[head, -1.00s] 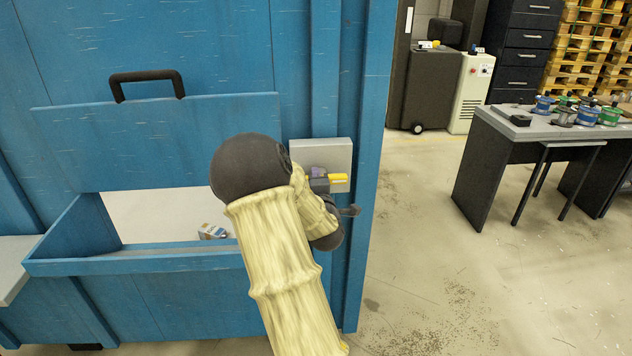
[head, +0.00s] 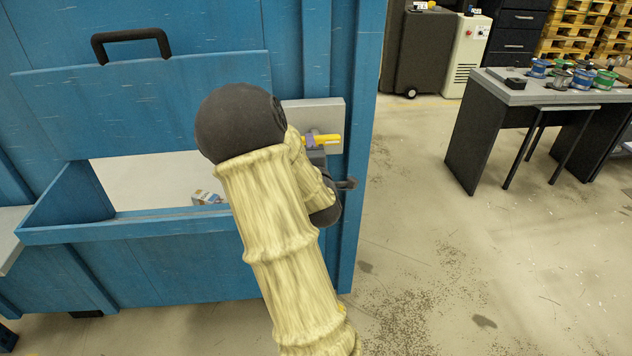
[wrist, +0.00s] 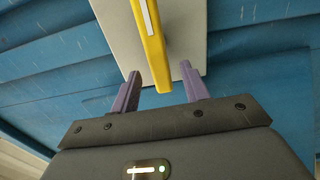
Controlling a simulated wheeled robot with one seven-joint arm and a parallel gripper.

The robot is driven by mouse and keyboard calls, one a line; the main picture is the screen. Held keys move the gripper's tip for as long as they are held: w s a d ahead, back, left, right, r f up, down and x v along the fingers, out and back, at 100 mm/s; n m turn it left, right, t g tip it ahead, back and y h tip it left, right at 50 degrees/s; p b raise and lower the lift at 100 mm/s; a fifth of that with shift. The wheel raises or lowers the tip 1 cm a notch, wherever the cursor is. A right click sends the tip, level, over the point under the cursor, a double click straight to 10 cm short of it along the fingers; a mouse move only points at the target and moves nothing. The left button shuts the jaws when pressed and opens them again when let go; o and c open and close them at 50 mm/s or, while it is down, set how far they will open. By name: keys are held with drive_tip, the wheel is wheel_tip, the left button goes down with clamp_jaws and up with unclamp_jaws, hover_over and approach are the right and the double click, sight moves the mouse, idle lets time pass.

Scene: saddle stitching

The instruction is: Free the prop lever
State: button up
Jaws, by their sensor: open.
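The prop lever is a yellow bar (head: 325,139) on a grey plate (head: 334,112) fixed to the blue wall, right of the hatch. In the wrist view the yellow bar (wrist: 151,40) comes down from the top over the grey plate (wrist: 186,30), and its end appears between my two fingers. My gripper (wrist: 160,72) is open, with one purple finger to each side of the bar and a visible gap on both sides. I cannot tell how deep the bar sits between them.
A blue hatch panel (head: 140,95) with a black handle (head: 131,36) stands above an opening with a blue trough ledge (head: 130,230). A small box (head: 207,198) lies inside the opening. Open floor lies right of the wall, before a table (head: 560,92) with several spools.

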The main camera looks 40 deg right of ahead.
drive_tip(key=b+v, duration=1.3)
drive_tip(key=shift+b, duration=0.35)
idle(0.4)
drive_tip(key=shift+w, duration=0.1)
idle(0.5)
